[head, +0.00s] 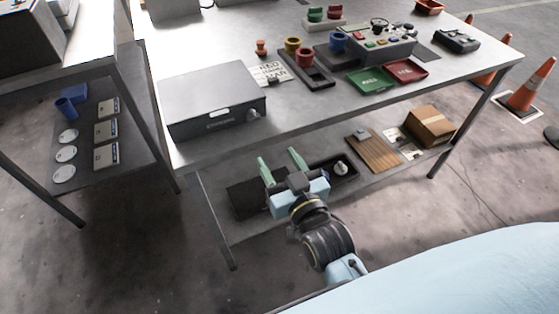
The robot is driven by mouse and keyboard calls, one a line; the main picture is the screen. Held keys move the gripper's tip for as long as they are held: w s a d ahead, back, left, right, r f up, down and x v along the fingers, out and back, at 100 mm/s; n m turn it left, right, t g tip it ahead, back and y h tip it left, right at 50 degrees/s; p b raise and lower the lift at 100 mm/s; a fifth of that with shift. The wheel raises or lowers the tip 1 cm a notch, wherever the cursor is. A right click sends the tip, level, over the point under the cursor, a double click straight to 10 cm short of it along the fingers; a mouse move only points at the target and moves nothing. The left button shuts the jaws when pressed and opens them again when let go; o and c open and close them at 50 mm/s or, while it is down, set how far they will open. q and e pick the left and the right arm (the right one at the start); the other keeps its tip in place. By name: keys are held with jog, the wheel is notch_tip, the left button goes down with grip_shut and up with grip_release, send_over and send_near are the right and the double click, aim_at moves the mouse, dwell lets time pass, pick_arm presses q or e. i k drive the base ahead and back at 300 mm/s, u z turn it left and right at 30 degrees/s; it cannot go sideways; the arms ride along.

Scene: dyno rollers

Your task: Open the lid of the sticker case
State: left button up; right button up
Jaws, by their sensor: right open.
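A grey flat box (205,88), which looks like the sticker case, sits on the left end of the white table. Its top is flat and appears closed, with a small white patch near the front edge. A dark label and a round knob show on its front face. My right gripper (280,159) is open and empty, with its two green fingers apart. In the picture it is below and to the right of the box, in front of the table's lower shelf, and not touching the box. My left gripper is out of view.
A printed card (270,73), a dark tray with cups, a green tray (371,81) and a red tray (406,71) stand right of the box. The lower shelf holds a wooden board (374,151) and a cardboard box (431,126). Traffic cones (526,92) stand at right.

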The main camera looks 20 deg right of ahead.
aim_at(212, 91)
jog(key=u, duration=0.05)
jog(key=k, duration=1)
jog(key=z, duration=0.05)
